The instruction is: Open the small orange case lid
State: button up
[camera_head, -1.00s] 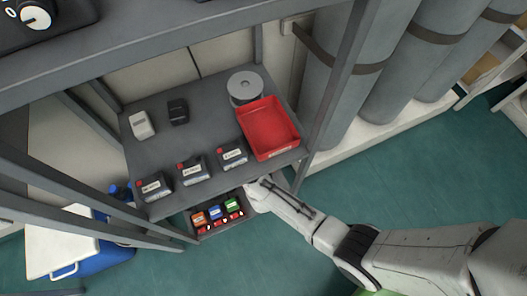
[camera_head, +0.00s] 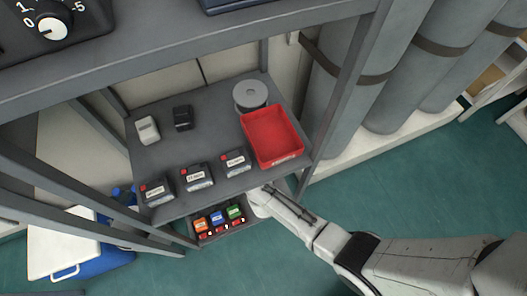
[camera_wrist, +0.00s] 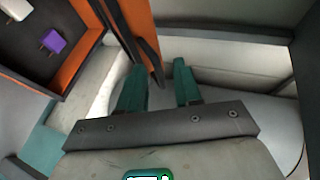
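In the head view, the small orange case (camera_head: 201,224) sits at the left of a row on the lower shelf, beside a blue case (camera_head: 217,217) and a green case (camera_head: 235,212). Its lid state is too small to tell there. My gripper is hidden under the upper shelf in that view. In the wrist view, my gripper (camera_wrist: 160,80) is open, with two green fingers apart. An orange panel (camera_wrist: 123,22) with a dark bar runs down to the gap between the fingertips. I cannot tell whether it touches them or is the lid.
In the wrist view, an orange-edged dark compartment (camera_wrist: 75,85) at the left holds a purple item (camera_wrist: 53,41) and a white item (camera_wrist: 17,9). Above the lower shelf, the grey shelf (camera_head: 165,165) carries a red tray (camera_head: 298,157) and several dark boxes. Shelf posts stand close to my arm.

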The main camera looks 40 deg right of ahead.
jog(key=p+v, duration=0.3)
jog(key=v, duration=0.7)
jog(key=shift+s+a+p, duration=0.2)
jog(key=shift+s+p, duration=0.1)
jog(key=shift+p, duration=0.05)
jog(key=shift+r, duration=0.15)
